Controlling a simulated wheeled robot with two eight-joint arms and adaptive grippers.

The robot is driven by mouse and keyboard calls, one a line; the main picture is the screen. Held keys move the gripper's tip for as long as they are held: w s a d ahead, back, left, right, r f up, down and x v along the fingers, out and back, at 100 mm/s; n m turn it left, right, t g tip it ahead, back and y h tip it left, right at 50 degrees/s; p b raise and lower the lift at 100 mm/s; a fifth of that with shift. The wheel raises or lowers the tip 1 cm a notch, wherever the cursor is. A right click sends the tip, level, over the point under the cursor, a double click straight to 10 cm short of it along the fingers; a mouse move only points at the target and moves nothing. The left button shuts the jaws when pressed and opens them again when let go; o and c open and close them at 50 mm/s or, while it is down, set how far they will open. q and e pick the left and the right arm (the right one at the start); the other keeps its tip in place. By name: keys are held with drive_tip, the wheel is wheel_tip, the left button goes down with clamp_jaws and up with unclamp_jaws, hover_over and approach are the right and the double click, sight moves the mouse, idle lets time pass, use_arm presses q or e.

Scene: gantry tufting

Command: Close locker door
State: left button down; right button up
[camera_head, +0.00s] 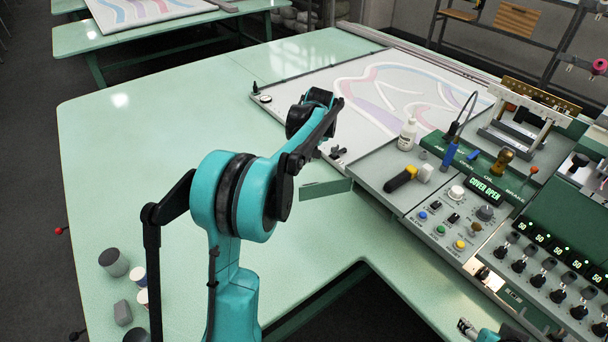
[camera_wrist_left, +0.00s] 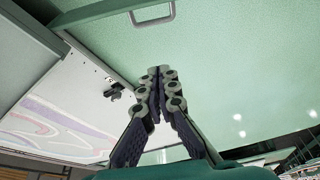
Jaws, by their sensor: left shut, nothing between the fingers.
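A small green panel (camera_head: 325,188), likely the locker door, sticks out from the left side of the console beside the table, so it stands open. In the left wrist view a grey bar handle (camera_wrist_left: 153,17) shows at the top edge, by a green panel edge (camera_wrist_left: 95,12). My left gripper (camera_wrist_left: 160,74) is shut and empty, its fingertips below that handle and apart from it in the picture. In the head view its fingers are hidden behind my dark wrist links. A teal part of my right arm (camera_head: 488,335) shows at the bottom edge; its finger state is unclear.
The console (camera_head: 440,222) carries knobs, buttons and a "COVER OPEN" display (camera_head: 487,188). A patterned tufting cloth (camera_head: 400,90) is behind. Small pots (camera_head: 114,263) stand at the left. The green table (camera_head: 130,150) is otherwise mostly clear.

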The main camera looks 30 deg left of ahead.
sight(324, 185)
use_arm(q)
drive_tip(key=b+x, duration=0.3)
drive_tip(key=x, duration=0.8)
drive_tip(key=s+d, duration=0.1)
drive_tip(key=s+d+r, duration=0.1)
drive_tip(key=d, duration=0.1)
drive_tip(key=shift+s+r+b, duration=0.35)
drive_tip(key=shift+s+b, duration=0.05)
drive_tip(key=shift+d, duration=0.1)
drive_tip(key=shift+s, duration=0.15)
